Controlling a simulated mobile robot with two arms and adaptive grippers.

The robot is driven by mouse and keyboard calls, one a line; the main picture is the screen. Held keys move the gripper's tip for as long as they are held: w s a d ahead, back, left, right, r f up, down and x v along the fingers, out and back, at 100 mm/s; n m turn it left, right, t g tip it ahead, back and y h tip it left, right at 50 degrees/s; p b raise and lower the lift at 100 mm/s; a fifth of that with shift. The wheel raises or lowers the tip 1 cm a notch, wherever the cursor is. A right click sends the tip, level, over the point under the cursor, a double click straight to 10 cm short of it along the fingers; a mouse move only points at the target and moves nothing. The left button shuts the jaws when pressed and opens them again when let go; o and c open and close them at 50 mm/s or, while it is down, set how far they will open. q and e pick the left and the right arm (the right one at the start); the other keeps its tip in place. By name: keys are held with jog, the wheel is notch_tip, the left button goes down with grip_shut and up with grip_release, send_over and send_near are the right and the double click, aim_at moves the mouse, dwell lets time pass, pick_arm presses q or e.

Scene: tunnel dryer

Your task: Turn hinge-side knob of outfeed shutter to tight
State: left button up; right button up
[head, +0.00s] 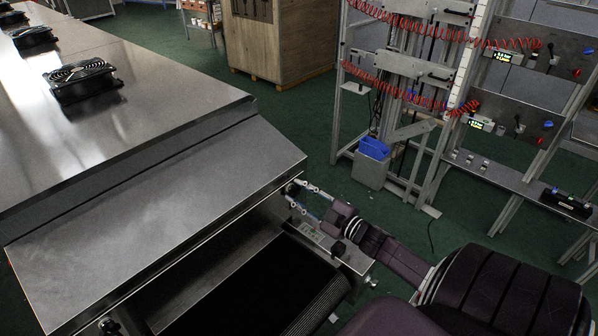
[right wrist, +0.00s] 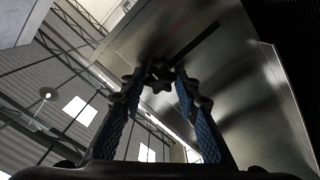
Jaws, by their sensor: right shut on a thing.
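The outfeed shutter (head: 165,215) is a sloped bare-steel panel at the end of the dryer housing, above a dark belt. A small black knob (head: 290,188) sits under its right corner in the head view. My right gripper (head: 298,196) reaches it from the right and is shut on it. In the right wrist view the knob (right wrist: 158,76) is a dark lobed star shape between the two fingertips, close to the steel plate. Another dark knob (head: 109,326) shows at the lower left corner of the shutter. My left gripper is not in view.
The dark conveyor belt (head: 255,290) runs out below the shutter, near my right arm. Black fans (head: 80,78) stand on the dryer top. A rack with red coiled hoses and a grey bin (head: 370,168) stand behind. Green floor is clear between them.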

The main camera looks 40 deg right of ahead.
jog(key=shift+f, duration=0.1)
jog(key=o, duration=1.2)
jog(key=shift+c, duration=0.2)
jog(key=s+d, duration=0.1)
jog(key=s, duration=1.1)
